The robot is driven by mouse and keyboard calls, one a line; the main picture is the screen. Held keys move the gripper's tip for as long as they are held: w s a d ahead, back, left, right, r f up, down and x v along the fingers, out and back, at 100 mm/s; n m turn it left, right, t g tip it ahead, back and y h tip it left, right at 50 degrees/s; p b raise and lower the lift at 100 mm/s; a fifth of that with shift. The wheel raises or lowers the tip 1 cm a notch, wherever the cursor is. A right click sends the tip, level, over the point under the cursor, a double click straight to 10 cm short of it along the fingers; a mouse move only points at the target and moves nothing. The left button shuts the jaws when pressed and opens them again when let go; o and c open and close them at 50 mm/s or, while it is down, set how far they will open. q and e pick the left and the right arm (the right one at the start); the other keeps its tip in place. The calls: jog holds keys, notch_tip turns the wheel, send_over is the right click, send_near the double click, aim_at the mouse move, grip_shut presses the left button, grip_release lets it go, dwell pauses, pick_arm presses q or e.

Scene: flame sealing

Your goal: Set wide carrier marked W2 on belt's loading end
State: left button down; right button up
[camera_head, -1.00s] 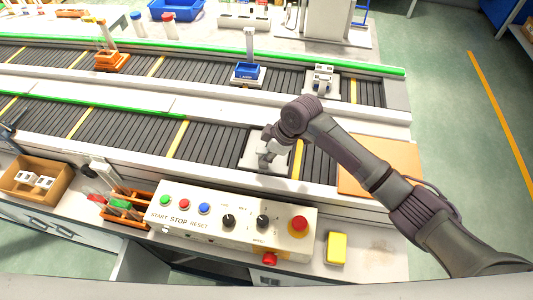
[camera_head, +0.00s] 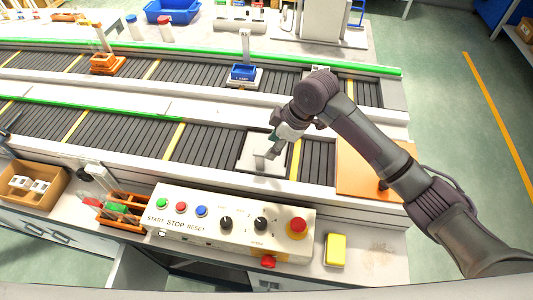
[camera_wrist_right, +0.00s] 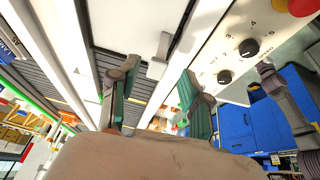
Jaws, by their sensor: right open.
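A wide white carrier plate (camera_head: 252,158) lies flat on the near belt (camera_head: 205,142), close to the belt's right end. A small grey upright tab (camera_head: 270,152) stands on it. No W2 mark can be read. In the right wrist view the white plate (camera_wrist_right: 128,22) fills the top, with the tab (camera_wrist_right: 158,55) at its edge. My right gripper (camera_head: 277,140) is just above the plate and near the tab. In the wrist view its two fingers (camera_wrist_right: 158,78) are spread apart with nothing between them. My left gripper does not show.
A control box (camera_head: 233,222) with knobs and a red emergency button stands in front of the belt. A yellow block (camera_head: 335,250) lies right of it. A tan board (camera_head: 362,172) is at the belt's right end. The far belt carries a blue-topped carrier (camera_head: 243,74).

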jog(key=v, duration=0.5)
jog(key=shift+a+f, duration=0.1)
jog(key=shift+f, duration=0.05)
dwell(0.3)
